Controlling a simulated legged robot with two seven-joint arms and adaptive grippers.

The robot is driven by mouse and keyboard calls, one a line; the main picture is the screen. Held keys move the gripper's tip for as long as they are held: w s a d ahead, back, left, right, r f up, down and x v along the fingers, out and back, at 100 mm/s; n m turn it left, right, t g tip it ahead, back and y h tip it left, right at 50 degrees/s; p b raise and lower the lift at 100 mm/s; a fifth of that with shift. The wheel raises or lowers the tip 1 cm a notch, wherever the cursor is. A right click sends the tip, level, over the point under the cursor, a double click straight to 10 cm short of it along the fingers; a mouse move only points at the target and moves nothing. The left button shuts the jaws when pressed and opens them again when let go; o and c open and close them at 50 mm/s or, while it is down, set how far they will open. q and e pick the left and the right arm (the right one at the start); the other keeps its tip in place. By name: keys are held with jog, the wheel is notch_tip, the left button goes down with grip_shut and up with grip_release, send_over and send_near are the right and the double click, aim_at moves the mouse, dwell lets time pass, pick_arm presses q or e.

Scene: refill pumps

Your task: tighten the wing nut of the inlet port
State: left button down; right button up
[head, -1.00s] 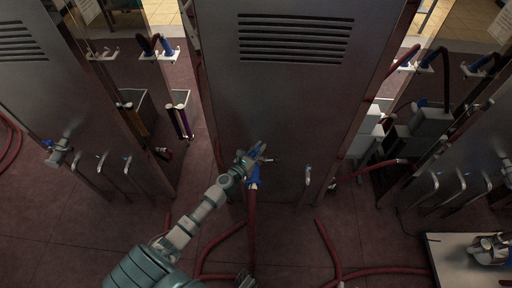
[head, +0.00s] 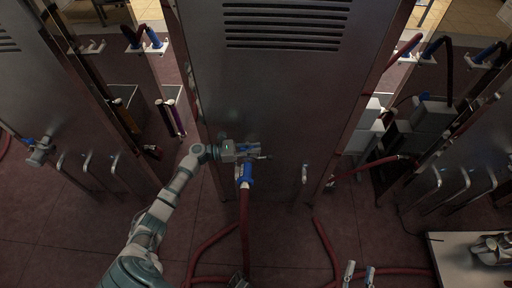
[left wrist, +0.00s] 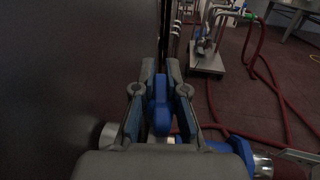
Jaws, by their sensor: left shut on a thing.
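A tall grey cabinet (head: 280,95) stands in front of me. On its lower front is the inlet port, where a blue hose coupling (head: 246,174) joins a red hose (head: 245,220) that hangs down. My left gripper (head: 256,150) is at the port, just above the coupling. In the left wrist view, its fingers (left wrist: 160,105) are closed on both sides of the blue wing nut (left wrist: 161,110). The blue coupling (left wrist: 235,150) shows at lower right there. The wing nut is mostly hidden in the head view.
A bent metal handle (head: 305,174) sticks out of the cabinet right of the port. Red hoses (head: 325,245) lie on the floor. A white platform (head: 445,262) stands at lower right. Other cabinets with handles flank both sides.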

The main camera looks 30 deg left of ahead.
pick_arm(q)
jog(key=shift+s+m+g+h+b, duration=0.1)
jog(key=shift+m+g+h+b, duration=0.2)
jog(key=shift+m+g+h, duration=0.15)
pick_arm(e)
jog(key=shift+s+r+t, duration=0.3)
jog(key=shift+r+t, duration=0.5)
jog(key=shift+r, duration=0.1)
jog(key=shift+w, duration=0.1)
pick_arm(q)
jog(key=c, duration=1.2)
grip_release()
pick_arm(e)
jog(key=shift+a+f, duration=0.1)
pick_arm(q)
jog(key=v, duration=1.2)
jog(key=shift+f, duration=0.15)
